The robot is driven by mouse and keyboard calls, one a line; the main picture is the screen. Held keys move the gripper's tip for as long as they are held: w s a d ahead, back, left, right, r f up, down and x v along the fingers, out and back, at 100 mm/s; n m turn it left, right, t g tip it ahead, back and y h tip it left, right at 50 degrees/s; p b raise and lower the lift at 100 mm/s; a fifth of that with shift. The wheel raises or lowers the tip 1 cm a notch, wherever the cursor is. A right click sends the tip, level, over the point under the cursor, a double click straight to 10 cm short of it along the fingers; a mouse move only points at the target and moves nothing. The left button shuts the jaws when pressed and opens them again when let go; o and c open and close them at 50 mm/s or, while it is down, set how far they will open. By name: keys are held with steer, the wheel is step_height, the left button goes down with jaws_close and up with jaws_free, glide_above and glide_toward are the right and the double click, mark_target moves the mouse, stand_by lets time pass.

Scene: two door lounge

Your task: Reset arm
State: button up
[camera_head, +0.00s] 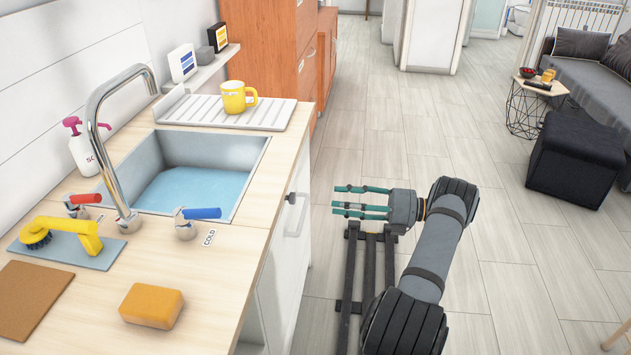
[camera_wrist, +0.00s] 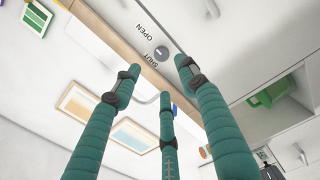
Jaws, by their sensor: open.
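My gripper (camera_head: 362,201) is in the middle of the head view, to the right of the sink counter and over the floor. Its teal fingers are spread apart and point left toward the cabinet front. The fingers also show in the wrist view (camera_wrist: 165,90), with nothing between them. My arm runs from the gripper down to the lower right of the head view.
The counter holds a water-filled sink (camera_head: 196,188), a yellow mug (camera_head: 235,98) on a drainboard, an orange sponge (camera_head: 151,305) and a yellow brush (camera_head: 75,234). A cabinet handle (camera_head: 296,213) is near my fingers. Floor at right is clear up to a black ottoman (camera_head: 575,158).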

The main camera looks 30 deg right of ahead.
mark_target(295, 198)
steer(key=x, duration=1.2)
steer(key=shift+w, duration=0.1)
steer(key=shift+n, duration=0.3)
steer(key=shift+d, duration=0.1)
